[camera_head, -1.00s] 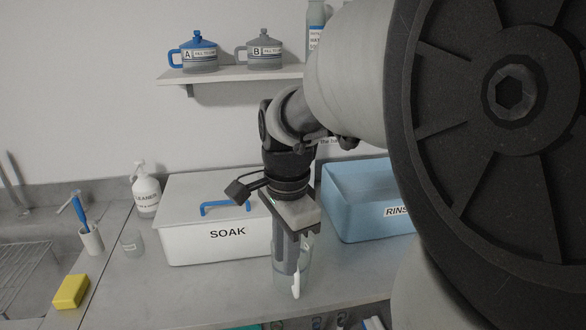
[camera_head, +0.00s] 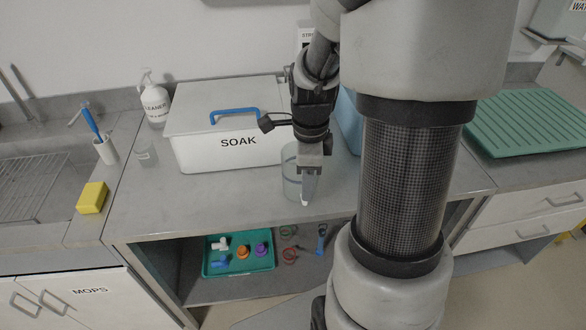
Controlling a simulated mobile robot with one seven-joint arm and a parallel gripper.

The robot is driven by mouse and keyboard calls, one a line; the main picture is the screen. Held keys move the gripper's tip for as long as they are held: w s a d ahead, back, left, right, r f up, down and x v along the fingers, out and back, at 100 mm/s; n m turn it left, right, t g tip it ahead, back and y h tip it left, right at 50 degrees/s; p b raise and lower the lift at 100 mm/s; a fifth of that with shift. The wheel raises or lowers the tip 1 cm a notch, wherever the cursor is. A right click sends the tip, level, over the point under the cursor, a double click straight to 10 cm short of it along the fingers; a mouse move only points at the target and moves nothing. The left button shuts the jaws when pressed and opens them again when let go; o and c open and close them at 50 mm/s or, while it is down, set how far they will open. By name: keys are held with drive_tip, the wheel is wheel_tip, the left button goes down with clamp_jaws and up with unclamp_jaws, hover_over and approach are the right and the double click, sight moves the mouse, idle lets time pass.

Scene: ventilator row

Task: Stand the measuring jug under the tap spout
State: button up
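A clear see-through jug (camera_head: 291,178), which looks like the measuring jug, is upright at the counter's front, just right of the SOAK box. My gripper (camera_head: 311,183) points down at the jug's right front side and overlaps it in the picture. A pale upright piece shows at the fingertips; I cannot tell whether it is the jug's handle. The fingers are seen edge-on, so their opening and any grip are hidden. A grey fixture (camera_head: 14,92) stands behind the sink at the far left, perhaps part of the tap. No spout shows clearly.
The white SOAK box (camera_head: 185,153), cleaner bottle (camera_head: 155,102), small clear cup (camera_head: 146,154), brush holder (camera_head: 107,151) and yellow sponge (camera_head: 92,197) stand left. The sink (camera_head: 38,185) is beyond. The front counter (camera_head: 190,212) is clear. A teal tray (camera_head: 213,268) lies below.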

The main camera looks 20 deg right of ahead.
drive_tip(key=shift+w+f+b, duration=0.2)
drive_tip(key=shift+f+b, duration=0.1)
drive_tip(key=shift+f, duration=2.45)
clamp_jaws()
